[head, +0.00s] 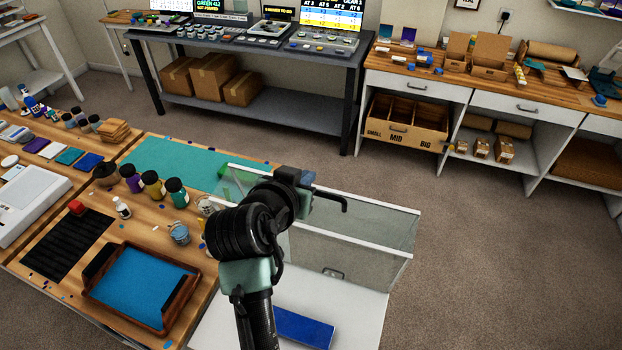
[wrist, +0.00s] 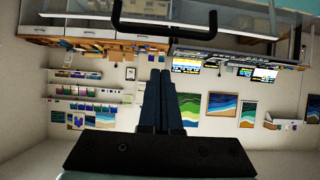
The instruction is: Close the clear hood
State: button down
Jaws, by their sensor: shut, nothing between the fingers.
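The clear hood (head: 350,245) is at the right end of the workbench in the head view. It has see-through panels with white edges, standing above a white base (head: 355,305). A dark bent handle (head: 335,195) shows at its upper part, beside the end of my arm. In the wrist view the black handle (wrist: 165,35) spans the top, just beyond my fingertips. My gripper (wrist: 160,73) is shut and empty, and looks apart from the handle. In the head view my arm hides part of the hood and my fingertips are hard to make out.
A blue slab (head: 303,327) lies on the white base. Left of my arm are a wooden tray (head: 105,297), a small can (head: 179,233) and several jars (head: 153,187). A teal mat (head: 165,158) lies behind. The floor (head: 480,260) right of the hood is clear.

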jog(key=p+x, duration=0.2)
jog(key=x, duration=0.5)
jog(key=shift+w+d, duration=0.15)
jog(key=shift+w, duration=0.1)
jog(key=shift+s+f+p, duration=0.15)
jog(key=shift+s+p, duration=0.05)
jog(key=shift+p, duration=0.3)
jog(key=shift+s+a+f+p, duration=0.2)
jog(key=shift+s+f+p, duration=0.1)
jog(key=shift+s, duration=0.2)
jog(key=shift+s+a+f+p, duration=0.2)
jog(key=shift+s+p, duration=0.1)
jog(key=shift+s, duration=0.2)
jog(key=shift+s+a+f+p, duration=0.2)
jog(key=shift+s+p, duration=0.1)
jog(key=shift+s, duration=0.2)
jog(key=shift+f+b, duration=0.25)
jog(key=shift+b, duration=0.15)
